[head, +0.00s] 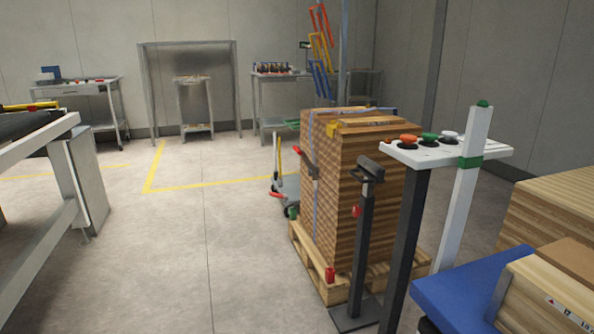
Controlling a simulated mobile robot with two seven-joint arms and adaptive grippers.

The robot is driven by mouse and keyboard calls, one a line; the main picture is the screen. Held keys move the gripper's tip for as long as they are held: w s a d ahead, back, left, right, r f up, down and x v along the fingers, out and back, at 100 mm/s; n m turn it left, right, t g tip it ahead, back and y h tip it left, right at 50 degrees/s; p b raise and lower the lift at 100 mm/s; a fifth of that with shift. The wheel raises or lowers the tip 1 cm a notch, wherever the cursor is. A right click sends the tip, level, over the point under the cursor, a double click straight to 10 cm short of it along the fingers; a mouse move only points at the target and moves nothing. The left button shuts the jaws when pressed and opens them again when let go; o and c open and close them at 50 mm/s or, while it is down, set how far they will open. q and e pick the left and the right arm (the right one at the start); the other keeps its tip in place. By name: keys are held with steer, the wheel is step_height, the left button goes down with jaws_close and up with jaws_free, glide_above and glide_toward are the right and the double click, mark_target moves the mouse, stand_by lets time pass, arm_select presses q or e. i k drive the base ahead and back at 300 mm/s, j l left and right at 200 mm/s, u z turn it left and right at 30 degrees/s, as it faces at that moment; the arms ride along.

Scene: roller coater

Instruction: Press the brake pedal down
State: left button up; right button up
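A low grey cart or jack (285,185) with dark wheels stands behind the left side of a strapped stack of boards. A small red tab (275,195) sticks out low on its left side. It may be the brake pedal, but I cannot tell for sure, nor whether it is up or down. The stack hides much of the cart. Neither of my grippers is in view.
The stack of boards (335,215) sits on a wooden pallet (318,278). A dark stand (365,240) and a white button panel (455,150) stand before it. A blue-topped surface (465,290) is at right, a conveyor frame (40,245) at left. Floor between is clear.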

mark_target(272, 194)
steer(key=i+j+z, duration=0.1)
steer(key=i+z, duration=0.15)
steer(key=i, duration=0.25)
steer(key=i+j+z, duration=0.3)
steer(key=i, duration=0.2)
